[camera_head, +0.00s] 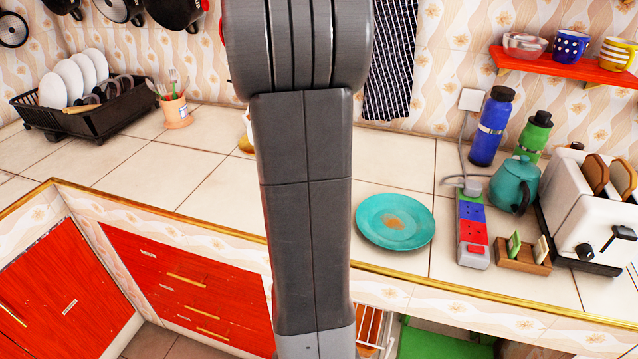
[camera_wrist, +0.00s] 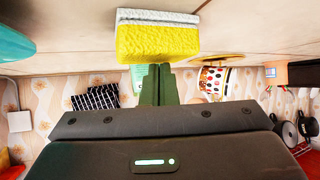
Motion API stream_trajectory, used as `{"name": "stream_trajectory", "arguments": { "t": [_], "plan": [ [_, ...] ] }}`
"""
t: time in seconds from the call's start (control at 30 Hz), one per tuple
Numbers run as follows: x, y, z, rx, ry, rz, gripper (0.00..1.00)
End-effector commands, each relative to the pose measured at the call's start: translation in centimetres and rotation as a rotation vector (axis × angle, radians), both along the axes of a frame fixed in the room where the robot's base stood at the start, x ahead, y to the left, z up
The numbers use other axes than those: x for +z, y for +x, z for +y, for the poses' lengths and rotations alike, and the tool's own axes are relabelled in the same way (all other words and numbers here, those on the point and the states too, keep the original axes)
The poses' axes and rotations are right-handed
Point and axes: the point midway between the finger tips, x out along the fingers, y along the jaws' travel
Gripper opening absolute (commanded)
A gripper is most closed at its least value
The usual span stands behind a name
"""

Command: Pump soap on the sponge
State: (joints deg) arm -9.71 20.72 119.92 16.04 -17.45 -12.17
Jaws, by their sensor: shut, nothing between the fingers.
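A yellow sponge (camera_wrist: 157,42) with a pale grey layer (camera_wrist: 157,15) lies on the counter at the top middle of the wrist view, which is upside down. My gripper (camera_wrist: 158,68) is shut and empty, its dark green fingers pointing toward the sponge; whether they touch it I cannot tell. A pale green thing (camera_wrist: 137,74) shows partly behind the fingers; I cannot tell if it is the soap pump. In the head view, my arm covers the sponge and my gripper.
A patterned container (camera_wrist: 215,78) stands near the sponge. In the head view, a teal plate (camera_head: 395,222), a power strip (camera_head: 473,230), a teal teapot (camera_head: 514,184) and a toaster (camera_head: 590,208) stand right of my arm. A dish rack (camera_head: 95,118) is far left; the left counter is mostly clear.

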Motion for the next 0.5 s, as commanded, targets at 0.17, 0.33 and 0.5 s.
{"name": "stream_trajectory", "arguments": {
  "t": [0.17,0.33,0.5],
  "plan": [
    [-1.0,-0.6,-0.1,-0.002,0.000,0.029,0.00],
    [0.3,-0.6,-0.1,-0.002,0.001,0.028,0.00],
    [0.6,-0.4,-0.1,-0.001,0.000,0.023,0.00]
  ]
}}
